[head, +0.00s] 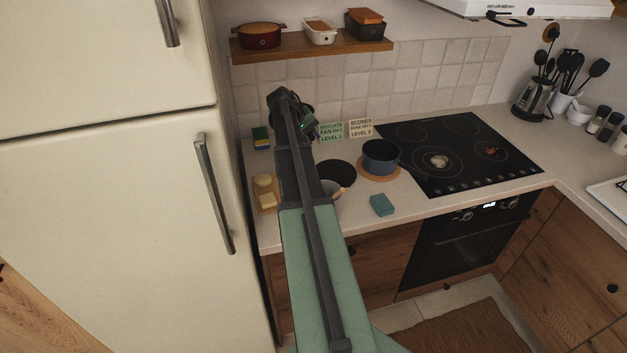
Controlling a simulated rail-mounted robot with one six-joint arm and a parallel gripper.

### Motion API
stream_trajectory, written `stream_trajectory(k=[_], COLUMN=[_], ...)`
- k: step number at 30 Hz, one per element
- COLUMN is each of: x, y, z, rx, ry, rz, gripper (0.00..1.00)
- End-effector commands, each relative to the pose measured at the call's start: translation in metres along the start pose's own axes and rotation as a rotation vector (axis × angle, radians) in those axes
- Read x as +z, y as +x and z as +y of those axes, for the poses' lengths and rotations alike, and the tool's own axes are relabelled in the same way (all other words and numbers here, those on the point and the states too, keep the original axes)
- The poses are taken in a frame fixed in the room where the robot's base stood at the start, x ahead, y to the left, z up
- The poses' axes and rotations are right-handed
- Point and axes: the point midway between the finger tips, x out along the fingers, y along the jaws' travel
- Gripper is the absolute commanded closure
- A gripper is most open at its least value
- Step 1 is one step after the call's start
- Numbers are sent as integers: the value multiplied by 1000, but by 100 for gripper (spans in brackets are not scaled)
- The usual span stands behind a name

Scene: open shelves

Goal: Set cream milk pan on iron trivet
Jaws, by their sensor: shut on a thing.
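A small light pan (328,187), apparently the cream milk pan, shows just right of my arm, with a short wooden handle at its right. My arm hides its left part. A flat round black disc (337,172), apparently the iron trivet, lies on the counter just behind the pan. The pan overlaps its near edge in the picture; I cannot tell whether they touch. My arm reaches over the counter from the bottom of the view. My gripper's fingers are hidden behind the arm, so their hold does not show.
A dark blue pot (380,157) stands on a round wooden trivet (378,174) to the right, beside the black hob (460,153). A teal block (382,205) lies in front. Two small signs (345,130) stand behind. A wooden board (267,200) with yellowish items lies left.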

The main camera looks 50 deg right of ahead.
Motion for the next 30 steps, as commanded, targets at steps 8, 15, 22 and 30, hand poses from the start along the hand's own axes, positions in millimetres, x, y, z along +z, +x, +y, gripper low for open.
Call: stream_trajectory(k=[8,15,22,30], x=[0,0,0,0], y=[90,97,132,131], z=[-58,-63,-86,-85], rx=[0,0,0,0], ry=[1,1,1,1], rz=[1,1,1,1], gripper=[100,100,100,100])
